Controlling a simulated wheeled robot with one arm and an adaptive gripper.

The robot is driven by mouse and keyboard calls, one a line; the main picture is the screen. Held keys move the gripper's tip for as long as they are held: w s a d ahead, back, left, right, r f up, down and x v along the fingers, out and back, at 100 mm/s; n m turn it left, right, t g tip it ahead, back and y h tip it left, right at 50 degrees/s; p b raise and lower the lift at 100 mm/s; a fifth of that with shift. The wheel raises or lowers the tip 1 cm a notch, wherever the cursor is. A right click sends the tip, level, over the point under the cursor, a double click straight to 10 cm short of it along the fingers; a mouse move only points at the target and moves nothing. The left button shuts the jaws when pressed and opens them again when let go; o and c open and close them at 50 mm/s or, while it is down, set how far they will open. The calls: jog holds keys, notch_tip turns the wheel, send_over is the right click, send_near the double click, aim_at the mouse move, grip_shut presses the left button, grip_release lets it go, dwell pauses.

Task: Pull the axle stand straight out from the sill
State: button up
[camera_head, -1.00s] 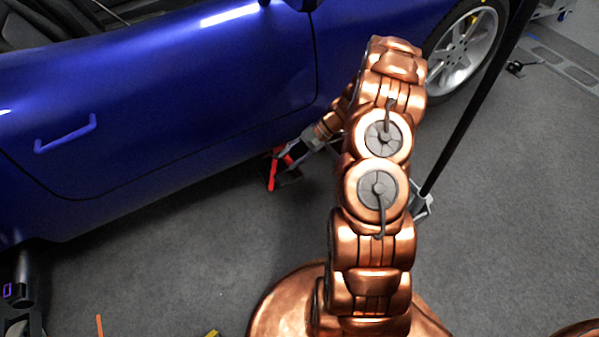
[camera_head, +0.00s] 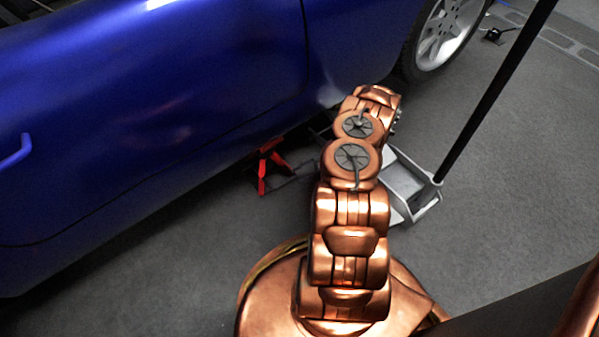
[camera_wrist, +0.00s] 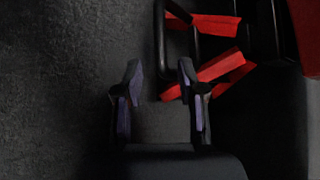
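The axle stand (camera_head: 271,166) has red legs and a dark tube base and stands on the floor at the lower edge of the blue car's sill (camera_head: 215,165). Its top is hidden under the car. In the wrist view its red legs (camera_wrist: 215,72) lie just right of and beyond my gripper (camera_wrist: 158,82). My gripper's two fingers are apart. A black tube of the base shows in line with the gap between the fingertips. I cannot tell whether they touch it. In the head view my arm hides the gripper.
A grey floor jack (camera_head: 412,190) with a long black handle (camera_head: 490,95) stands right of my arm. The car's wheel (camera_head: 447,35) is at the upper right. The grey floor left of my arm, in front of the sill, is clear.

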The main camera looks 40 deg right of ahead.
aim_at(291, 179)
jog(key=shift+w+a, duration=0.1)
jog(key=shift+b+x, duration=1.55)
jog(key=shift+x, duration=2.25)
jog(key=shift+c, duration=0.2)
grip_shut()
